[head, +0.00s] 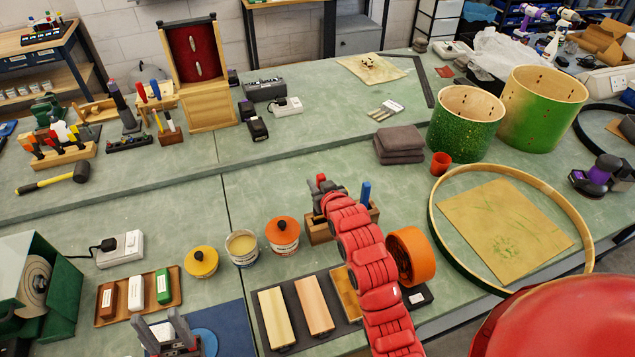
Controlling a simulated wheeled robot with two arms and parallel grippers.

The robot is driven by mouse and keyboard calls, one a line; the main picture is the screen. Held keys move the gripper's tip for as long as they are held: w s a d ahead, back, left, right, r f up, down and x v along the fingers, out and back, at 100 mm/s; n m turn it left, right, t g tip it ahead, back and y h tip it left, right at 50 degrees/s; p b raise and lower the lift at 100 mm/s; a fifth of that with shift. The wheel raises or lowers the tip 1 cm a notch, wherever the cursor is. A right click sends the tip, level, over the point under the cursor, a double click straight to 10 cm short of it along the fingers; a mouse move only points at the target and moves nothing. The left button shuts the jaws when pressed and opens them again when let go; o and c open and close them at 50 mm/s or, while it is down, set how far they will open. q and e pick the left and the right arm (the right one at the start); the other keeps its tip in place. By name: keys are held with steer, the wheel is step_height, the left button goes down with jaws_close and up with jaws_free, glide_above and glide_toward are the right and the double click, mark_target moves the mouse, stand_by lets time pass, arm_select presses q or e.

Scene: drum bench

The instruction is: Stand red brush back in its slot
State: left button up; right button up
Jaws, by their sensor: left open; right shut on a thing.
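A wooden holder block (318,232) stands in the middle of the bench, partly hidden behind my red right arm. A blue brush (366,192) stands upright at its right end. My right gripper (324,188) is over the left part of the holder, shut on the red brush (321,178). Only a small red end of the brush shows; its lower part and the slot are hidden by the gripper and arm, so I cannot tell whether it is in the slot. My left gripper (157,322) is open and empty at the bottom left, well away from the holder.
An orange tape roll (411,255) stands close to the right of my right arm. An orange-lidded tin (283,234), an open tin (242,246) and a yellow-lidded tin (202,262) stand left of the holder. A dark tray (292,302) with wooden blocks lies in front. Bench behind the holder is clear.

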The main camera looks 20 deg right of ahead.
steer(key=shift+f+b, duration=2.35)
steer(key=shift+f, duration=1.3)
steer(key=o, duration=1)
steer(key=shift+c, duration=0.2)
steer(key=p+v, duration=0.7)
steer(key=v, duration=1)
steer(key=shift+s+p, duration=0.25)
steer(key=shift+p, duration=0.15)
